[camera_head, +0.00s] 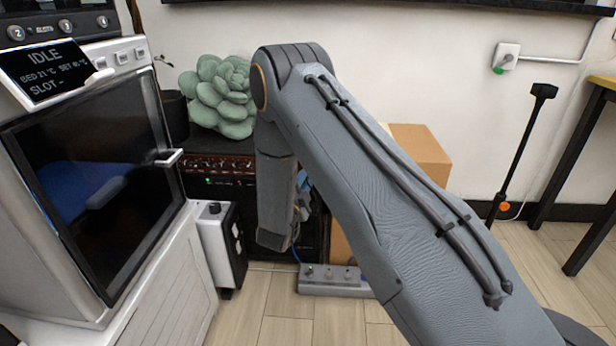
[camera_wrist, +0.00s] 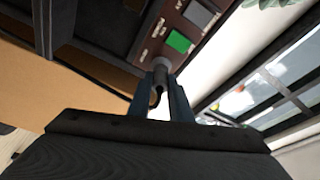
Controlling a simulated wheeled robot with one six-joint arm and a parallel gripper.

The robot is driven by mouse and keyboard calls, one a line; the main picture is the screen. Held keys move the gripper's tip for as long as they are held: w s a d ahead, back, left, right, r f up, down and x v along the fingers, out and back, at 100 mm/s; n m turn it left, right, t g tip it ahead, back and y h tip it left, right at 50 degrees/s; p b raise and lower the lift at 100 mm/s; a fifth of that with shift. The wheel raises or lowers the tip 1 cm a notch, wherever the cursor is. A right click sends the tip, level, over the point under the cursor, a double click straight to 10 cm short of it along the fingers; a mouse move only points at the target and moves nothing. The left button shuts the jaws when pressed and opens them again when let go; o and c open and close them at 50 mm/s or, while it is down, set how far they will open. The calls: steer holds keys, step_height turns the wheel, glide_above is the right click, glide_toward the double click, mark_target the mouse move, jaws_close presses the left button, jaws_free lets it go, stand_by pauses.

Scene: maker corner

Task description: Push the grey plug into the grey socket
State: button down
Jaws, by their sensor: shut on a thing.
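My gripper (camera_wrist: 160,88) is shut on the grey plug (camera_wrist: 161,68), whose round body shows between the fingertips in the wrist view. A dark cable end hangs behind it. The plug's front points at a dark red panel (camera_wrist: 157,30) with a green square (camera_wrist: 178,42) and a grey square (camera_wrist: 199,14). The grey socket is not clearly seen; the plug and fingers may cover it. I cannot tell whether the plug touches the panel or sits in a socket. In the head view my arm hides most of the gripper; bluish finger parts (camera_head: 303,190) show beside the black cabinet.
A black cabinet with a red control strip (camera_head: 205,165) carries a green plant (camera_head: 222,95). A white-fronted machine (camera_head: 90,190) stands at left, with a white box (camera_head: 220,243) beside it. A power strip (camera_head: 335,281) lies on the floor. A cardboard box (camera_head: 420,150) stands behind my arm.

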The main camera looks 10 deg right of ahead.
steer(key=shift+w+d, duration=0.2)
steer(key=shift+w, duration=0.35)
steer(key=c, duration=1.5)
jaws_free()
steer(key=shift+c, duration=0.2)
steer(key=p+v, duration=0.1)
steer(key=v, duration=0.6)
steer(key=shift+s+a, duration=0.2)
steer(key=shift+s, duration=0.15)
